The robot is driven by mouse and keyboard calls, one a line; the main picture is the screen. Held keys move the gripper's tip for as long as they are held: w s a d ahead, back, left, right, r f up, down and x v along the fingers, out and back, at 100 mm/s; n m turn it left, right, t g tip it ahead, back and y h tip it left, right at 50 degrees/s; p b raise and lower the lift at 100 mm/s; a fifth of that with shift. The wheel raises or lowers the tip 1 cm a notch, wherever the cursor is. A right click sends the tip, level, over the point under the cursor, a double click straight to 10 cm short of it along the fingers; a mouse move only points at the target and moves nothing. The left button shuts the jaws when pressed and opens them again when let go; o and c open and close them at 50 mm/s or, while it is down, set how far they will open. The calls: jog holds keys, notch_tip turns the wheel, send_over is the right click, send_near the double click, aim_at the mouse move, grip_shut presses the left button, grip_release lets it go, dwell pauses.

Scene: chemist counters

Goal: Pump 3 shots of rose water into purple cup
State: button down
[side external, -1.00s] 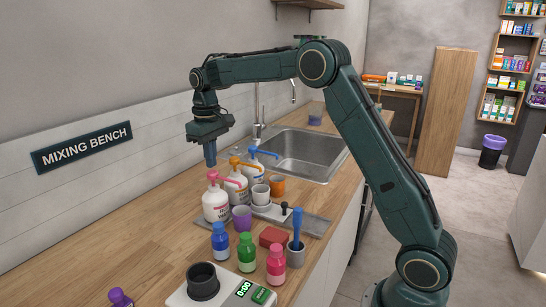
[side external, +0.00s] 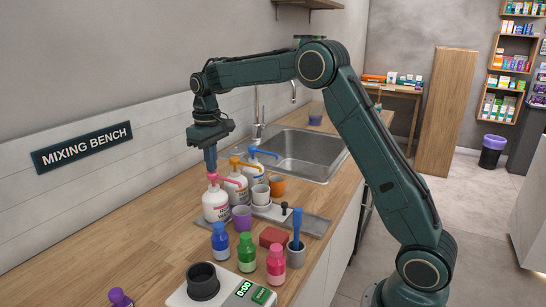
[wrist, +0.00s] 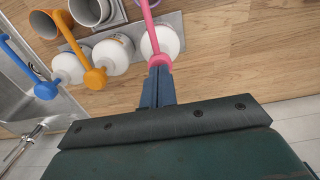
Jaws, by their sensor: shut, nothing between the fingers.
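Three white pump bottles stand in a row on the bench, with pink, orange and blue pump heads. The pink-pump bottle (side external: 215,205) is nearest the camera; its label is too small to read. My gripper (side external: 211,171) is shut and empty, pointing down with its fingertips at the top of the pink pump head (side external: 214,177). The wrist view shows the shut fingers (wrist: 158,85) at the pink pump head (wrist: 158,60). The purple cup (side external: 241,219) stands upright beside the pink-pump bottle, under its spout side. Its inside is not clear.
A white cup (side external: 260,194) and an orange cup (side external: 277,187) stand by the other pumps. A sink (side external: 295,155) lies behind.

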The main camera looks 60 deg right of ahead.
jog(key=shift+f, duration=1)
jog(key=shift+r, duration=1.55)
jog(key=shift+r, duration=0.15)
notch_tip(320, 180, up, 6)
jog(key=shift+f, duration=0.1)
dwell(0.5)
jog(key=shift+s, duration=0.1)
